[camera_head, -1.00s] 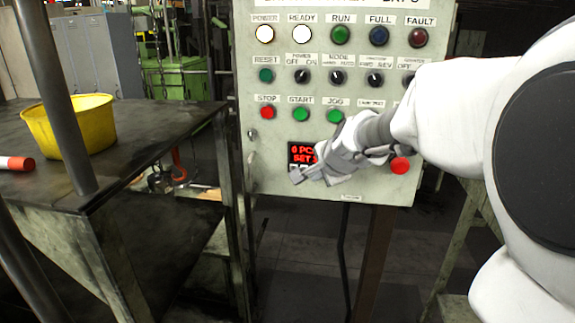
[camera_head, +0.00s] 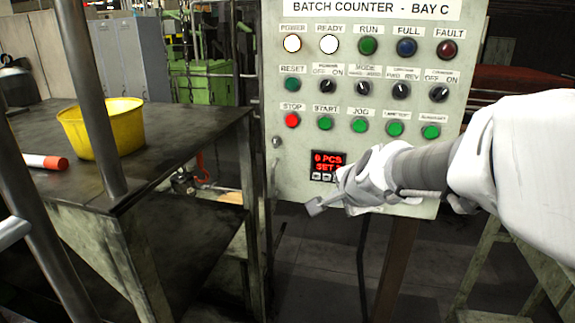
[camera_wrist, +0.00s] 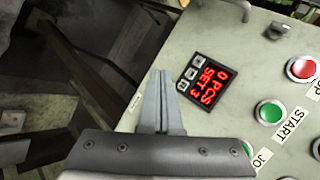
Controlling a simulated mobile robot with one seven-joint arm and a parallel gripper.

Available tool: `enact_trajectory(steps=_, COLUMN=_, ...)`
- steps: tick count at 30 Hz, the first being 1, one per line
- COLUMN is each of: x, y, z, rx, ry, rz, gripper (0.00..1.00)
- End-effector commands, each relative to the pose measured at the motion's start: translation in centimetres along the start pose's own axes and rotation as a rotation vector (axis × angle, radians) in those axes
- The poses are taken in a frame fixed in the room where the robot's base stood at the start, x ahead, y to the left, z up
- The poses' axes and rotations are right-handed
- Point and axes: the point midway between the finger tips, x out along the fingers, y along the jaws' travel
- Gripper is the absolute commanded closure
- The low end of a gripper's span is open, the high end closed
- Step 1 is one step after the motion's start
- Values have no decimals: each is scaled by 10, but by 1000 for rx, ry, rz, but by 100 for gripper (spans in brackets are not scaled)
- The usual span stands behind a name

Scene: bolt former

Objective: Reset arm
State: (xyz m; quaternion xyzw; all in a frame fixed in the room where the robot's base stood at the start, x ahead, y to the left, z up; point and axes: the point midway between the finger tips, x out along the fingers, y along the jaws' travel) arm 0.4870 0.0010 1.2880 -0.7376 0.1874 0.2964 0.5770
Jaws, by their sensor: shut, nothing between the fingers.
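My gripper (camera_head: 314,206) is in front of the lower part of the grey control panel (camera_head: 290,175), just below and left of the small red digital display (camera_head: 325,162). In the wrist view, my gripper (camera_wrist: 160,78) has its fingers together and empty. There the display (camera_wrist: 208,82) reads "0 PCS SET 3", with small grey buttons beside it. In the head view my forearm and hand hide the panel's lower right part. I cannot tell whether the fingertips touch the panel.
A dark metal table (camera_head: 190,135) stands at the left, with a yellow bucket (camera_head: 120,130) and a red-and-white cylinder (camera_head: 45,162) on it. Metal posts rise in front of it. The POWER lamp (camera_head: 292,43) and READY lamp (camera_head: 329,44) are lit white. The STOP button (camera_head: 292,120) is red.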

Motion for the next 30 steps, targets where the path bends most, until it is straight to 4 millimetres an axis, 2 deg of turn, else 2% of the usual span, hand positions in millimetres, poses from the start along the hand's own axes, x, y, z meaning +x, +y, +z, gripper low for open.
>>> enact_trajectory(steps=11, x=-3, y=2, z=2, rx=-5, ry=-1, rz=0, gripper=100)
enact_trajectory(steps=14, x=-12, y=5, z=7, rx=-58, ry=-14, rz=8, gripper=100)
enact_trajectory(steps=17, x=-33, y=14, z=19, rx=-200, ry=-45, rz=28, gripper=100)
enact_trajectory(steps=20, x=-64, y=34, z=34, rx=-413, ry=-90, rz=64, gripper=100)
enact_trajectory(steps=24, x=-108, y=73, z=49, rx=-738, ry=-153, rz=133, gripper=100)
enact_trajectory(steps=30, x=-154, y=128, z=55, rx=-1100, ry=-225, rz=231, gripper=100)
